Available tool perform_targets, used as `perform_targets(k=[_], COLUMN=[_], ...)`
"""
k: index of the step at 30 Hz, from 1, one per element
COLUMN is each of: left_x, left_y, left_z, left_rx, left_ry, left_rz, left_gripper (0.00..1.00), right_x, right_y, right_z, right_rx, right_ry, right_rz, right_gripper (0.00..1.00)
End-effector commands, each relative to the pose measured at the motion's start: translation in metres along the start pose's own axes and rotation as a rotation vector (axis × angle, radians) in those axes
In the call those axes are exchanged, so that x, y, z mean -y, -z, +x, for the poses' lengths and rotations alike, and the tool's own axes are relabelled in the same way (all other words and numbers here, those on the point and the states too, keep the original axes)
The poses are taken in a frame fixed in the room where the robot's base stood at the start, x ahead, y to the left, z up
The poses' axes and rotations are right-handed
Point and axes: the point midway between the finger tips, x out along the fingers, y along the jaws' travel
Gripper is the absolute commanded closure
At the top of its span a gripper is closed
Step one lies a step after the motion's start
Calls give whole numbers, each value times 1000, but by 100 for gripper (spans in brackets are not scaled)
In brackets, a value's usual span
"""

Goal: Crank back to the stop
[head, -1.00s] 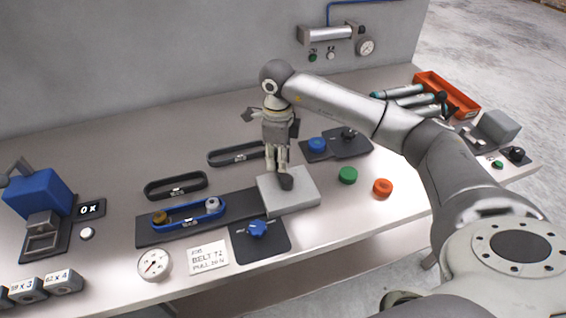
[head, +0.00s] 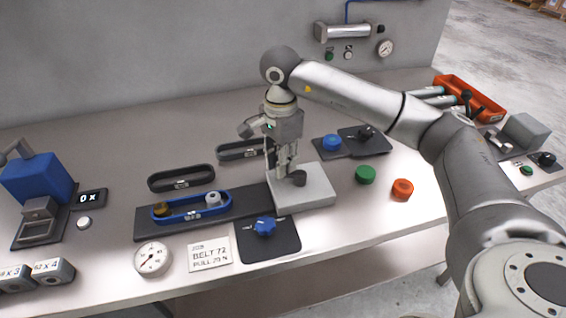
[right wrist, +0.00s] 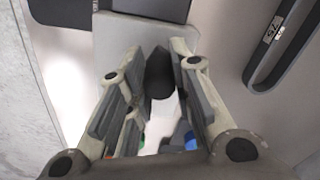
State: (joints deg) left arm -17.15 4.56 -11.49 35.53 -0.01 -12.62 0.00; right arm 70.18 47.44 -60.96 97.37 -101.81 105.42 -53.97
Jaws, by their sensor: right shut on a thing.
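The light grey crank block (head: 318,193) stands at the right end of the dark belt base (head: 243,206). A dark crank knob (head: 299,179) shows low over the block. My right gripper (head: 288,174) points down over the block and is shut on this knob. In the right wrist view the dark knob (right wrist: 160,78) sits between the two fingers (right wrist: 158,95). The crank's arm and any stop are hidden or too small to tell. A blue belt (head: 192,216) lies around a brass pulley (head: 161,209) and a pale pulley (head: 213,198). My left gripper is not in view.
A blue star knob (head: 264,226) on a dark plate is in front of the block. Green (head: 365,174) and orange (head: 402,188) knobs stand to the right. Spare black belts (head: 181,178) lie behind. A card (head: 209,254) and round dial (head: 152,258) are at the front edge.

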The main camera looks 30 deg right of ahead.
Motion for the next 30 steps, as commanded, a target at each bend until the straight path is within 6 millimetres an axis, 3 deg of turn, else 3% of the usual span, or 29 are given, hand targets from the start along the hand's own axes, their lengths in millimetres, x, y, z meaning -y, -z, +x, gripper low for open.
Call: perform_targets(k=[12,30], left_x=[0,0], left_y=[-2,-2], left_z=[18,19], left_rx=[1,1], left_ry=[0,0], left_rz=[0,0], left_gripper=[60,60], right_x=[-8,-9], right_y=[-7,-8], right_z=[0,0], right_rx=[1,1], right_ry=[1,0], right_rz=[-222,-264], right_gripper=[100,100])
